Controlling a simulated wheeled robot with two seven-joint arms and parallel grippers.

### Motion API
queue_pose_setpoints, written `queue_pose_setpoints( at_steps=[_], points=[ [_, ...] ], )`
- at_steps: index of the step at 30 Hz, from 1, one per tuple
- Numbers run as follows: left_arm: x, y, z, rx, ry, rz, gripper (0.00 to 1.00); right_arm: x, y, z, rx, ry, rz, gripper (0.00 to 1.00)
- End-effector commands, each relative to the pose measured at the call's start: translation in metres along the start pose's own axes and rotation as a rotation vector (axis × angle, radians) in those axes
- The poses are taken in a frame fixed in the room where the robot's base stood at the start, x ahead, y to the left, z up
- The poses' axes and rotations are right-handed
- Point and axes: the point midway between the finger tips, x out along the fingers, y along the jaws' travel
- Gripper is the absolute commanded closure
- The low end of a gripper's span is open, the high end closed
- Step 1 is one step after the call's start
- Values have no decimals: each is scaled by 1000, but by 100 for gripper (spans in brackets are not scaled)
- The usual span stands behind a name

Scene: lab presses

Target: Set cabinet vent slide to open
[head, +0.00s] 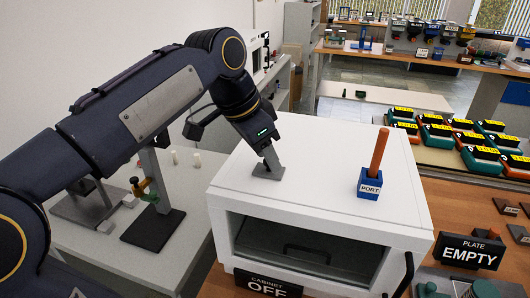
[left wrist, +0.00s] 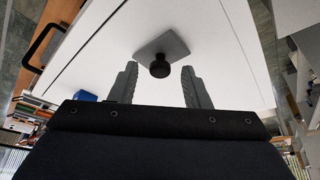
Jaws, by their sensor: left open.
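The white cabinet (head: 310,190) stands in the middle of the head view, with a dark front window and a label reading "CABINET OFF". On its top is a small grey plate (left wrist: 172,45) with a round black knob (left wrist: 160,68), which I take for the vent slide. My left gripper (head: 268,163) points down over the left part of the cabinet top and mostly hides the plate in the head view. In the left wrist view its fingers (left wrist: 158,84) are apart on either side of the knob. No contact shows. My right gripper is not in view.
A blue block labelled "PORT" (head: 370,184) with an upright orange rod (head: 380,150) stands on the cabinet top at right. A "PLATE EMPTY" sign (head: 470,252) is on the wooden bench. A grey side table (head: 150,265) with stands is at left.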

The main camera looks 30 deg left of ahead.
Motion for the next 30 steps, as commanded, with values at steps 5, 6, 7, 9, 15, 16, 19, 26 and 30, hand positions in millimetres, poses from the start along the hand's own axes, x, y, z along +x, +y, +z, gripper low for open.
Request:
queue_pose_setpoints(
  at_steps=[5,6,7,9,15,16,19,26,30],
  points=[
    [1,0,0,0,0,0,57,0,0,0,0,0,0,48],
    [1,0,0,0,0,0,57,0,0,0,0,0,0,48],
    [0,0,0,0,0,0,60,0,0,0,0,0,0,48],
    [0,0,0,-1,0,0,69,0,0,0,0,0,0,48],
    [0,0,0,0,0,0,95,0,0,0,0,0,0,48],
    [0,0,0,0,0,0,99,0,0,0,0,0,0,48],
    [0,0,0,0,0,0,100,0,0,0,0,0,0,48],
    [0,-10,-11,0,-3,3,100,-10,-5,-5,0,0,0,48],
    [7,-29,-29,-2,-1,2,100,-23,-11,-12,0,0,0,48]
  ],
)
